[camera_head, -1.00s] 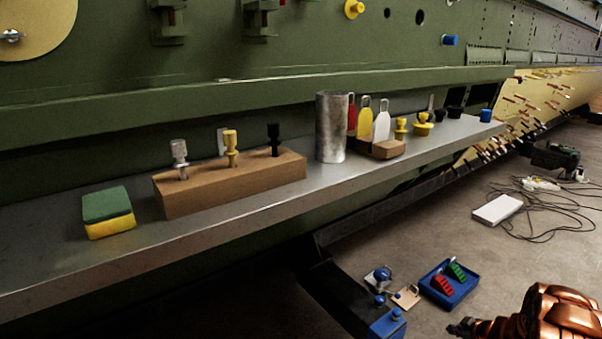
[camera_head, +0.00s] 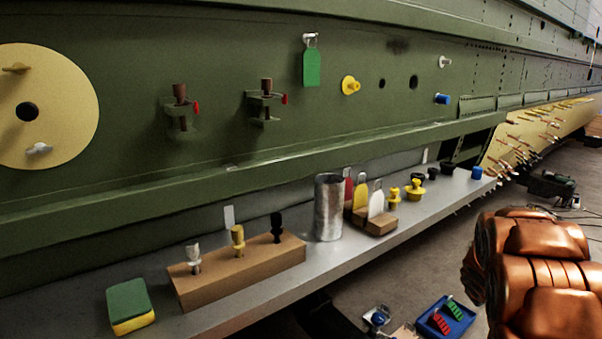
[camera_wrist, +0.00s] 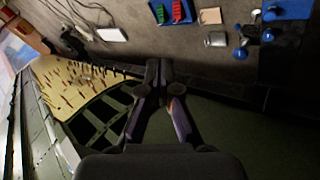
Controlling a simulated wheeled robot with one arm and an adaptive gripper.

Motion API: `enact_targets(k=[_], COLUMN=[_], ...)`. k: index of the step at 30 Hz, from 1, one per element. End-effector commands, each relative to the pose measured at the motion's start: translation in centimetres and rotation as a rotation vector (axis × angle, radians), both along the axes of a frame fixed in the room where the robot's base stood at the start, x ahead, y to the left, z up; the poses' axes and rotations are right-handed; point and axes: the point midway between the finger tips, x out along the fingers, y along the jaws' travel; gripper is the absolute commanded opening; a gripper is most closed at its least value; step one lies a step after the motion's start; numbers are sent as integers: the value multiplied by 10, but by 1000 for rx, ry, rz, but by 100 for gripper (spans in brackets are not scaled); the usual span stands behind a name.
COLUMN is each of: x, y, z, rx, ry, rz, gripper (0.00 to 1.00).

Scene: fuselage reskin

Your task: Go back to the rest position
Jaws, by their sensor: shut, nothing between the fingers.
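My gripper (camera_wrist: 159,75) shows in the wrist view with its fingertips together and nothing between them. It is out over open space, with the floor and a dark beam behind it. It touches nothing that I can see. In the head view my copper-coloured arm fills the lower right, and the gripper itself is out of that picture.
A metal shelf (camera_head: 365,247) along the green fuselage panel (camera_head: 228,90) holds a sponge (camera_head: 128,300), a wooden block (camera_head: 240,272) with fasteners, a metal cylinder (camera_head: 328,207) and tags. A blue tray (camera_head: 432,318) lies on the floor (camera_head: 405,277), which has clear stretches.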

Motion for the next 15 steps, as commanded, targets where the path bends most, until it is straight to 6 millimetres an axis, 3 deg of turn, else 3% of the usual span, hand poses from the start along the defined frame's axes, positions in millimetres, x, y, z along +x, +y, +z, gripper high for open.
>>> enact_targets(k=[1,3,15], x=[-7,-21,-119], y=[10,22,115], z=[27,49,147], rx=[0,6,112], ry=[4,18,134], rz=[-20,-56,-218], gripper=[0,0,0])
